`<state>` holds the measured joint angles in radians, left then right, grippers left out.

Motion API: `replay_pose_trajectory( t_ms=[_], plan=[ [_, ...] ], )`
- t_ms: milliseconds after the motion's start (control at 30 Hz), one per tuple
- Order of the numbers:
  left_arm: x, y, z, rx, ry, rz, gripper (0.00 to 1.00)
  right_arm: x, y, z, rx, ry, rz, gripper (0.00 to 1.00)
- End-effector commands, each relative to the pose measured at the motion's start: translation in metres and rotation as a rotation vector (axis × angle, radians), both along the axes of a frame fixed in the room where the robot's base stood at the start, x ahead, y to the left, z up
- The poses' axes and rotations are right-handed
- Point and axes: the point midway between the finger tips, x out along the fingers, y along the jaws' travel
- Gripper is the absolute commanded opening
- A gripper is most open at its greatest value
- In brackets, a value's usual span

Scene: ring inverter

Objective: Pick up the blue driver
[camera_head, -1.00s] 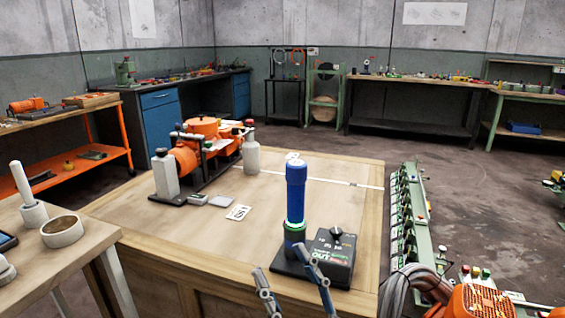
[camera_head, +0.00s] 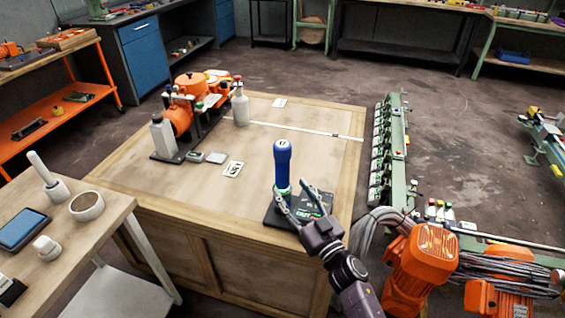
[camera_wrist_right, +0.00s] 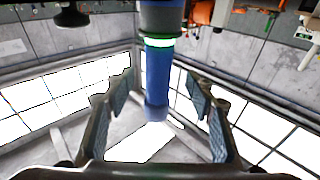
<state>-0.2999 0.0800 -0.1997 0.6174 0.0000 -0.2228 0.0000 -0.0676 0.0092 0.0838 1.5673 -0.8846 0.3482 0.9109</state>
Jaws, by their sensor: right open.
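The blue driver (camera_head: 282,163) stands upright on its dark base (camera_head: 273,218) near the front right corner of the wooden workbench (camera_head: 190,195). My right gripper (camera_head: 290,188) is open, with its fingers close to the lower part of the driver. In the right wrist view, which looks upside down, the driver (camera_wrist_right: 158,80) lies in line with the gap between the open fingers of the right gripper (camera_wrist_right: 160,97). I see no finger clearly touching it. A green-lit ring shows at its lower end. My left gripper is not in view.
An orange motor unit (camera_head: 183,118) and a white bottle (camera_head: 162,138) stand on the workbench's left part. A dark box (camera_head: 312,204) sits right beside the driver. A side table (camera_head: 95,232) is at the left; an orange machine with cables (camera_head: 425,258) is at the right.

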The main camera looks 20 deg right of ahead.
Motion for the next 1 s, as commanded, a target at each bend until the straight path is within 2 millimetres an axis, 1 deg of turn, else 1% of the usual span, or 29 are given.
replay_pose_trajectory(
  t_ms=[33,167,367,400,467,600,767,800,833,1000],
  plan=[
    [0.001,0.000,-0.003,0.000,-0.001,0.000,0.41,0.007,0.002,0.001,0.001,-0.004,0.001,0.50],
    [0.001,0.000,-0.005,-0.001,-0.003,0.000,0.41,0.021,0.004,0.005,-0.001,-0.004,0.002,0.50],
    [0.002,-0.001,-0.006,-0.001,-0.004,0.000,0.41,0.048,0.006,0.019,-0.001,-0.006,0.002,0.50],
    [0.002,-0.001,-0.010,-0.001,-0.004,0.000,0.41,0.053,0.007,0.017,0.000,-0.006,0.002,0.50],
    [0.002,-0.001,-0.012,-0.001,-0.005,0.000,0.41,0.060,0.009,0.018,0.000,-0.005,0.002,0.50],
    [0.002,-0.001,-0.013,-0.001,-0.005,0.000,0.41,0.066,0.010,0.020,0.000,-0.003,0.001,0.50],
    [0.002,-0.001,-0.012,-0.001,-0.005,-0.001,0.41,0.066,0.010,0.020,0.000,-0.003,0.001,0.50],
    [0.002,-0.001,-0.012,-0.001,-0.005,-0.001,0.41,0.066,0.010,0.020,0.000,-0.003,0.002,0.49],
    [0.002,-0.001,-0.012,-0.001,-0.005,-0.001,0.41,0.066,0.010,0.020,0.000,-0.003,0.002,0.46],
    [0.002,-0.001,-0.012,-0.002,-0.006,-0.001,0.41,0.066,0.010,0.020,0.000,-0.003,0.002,0.27]
  ],
)
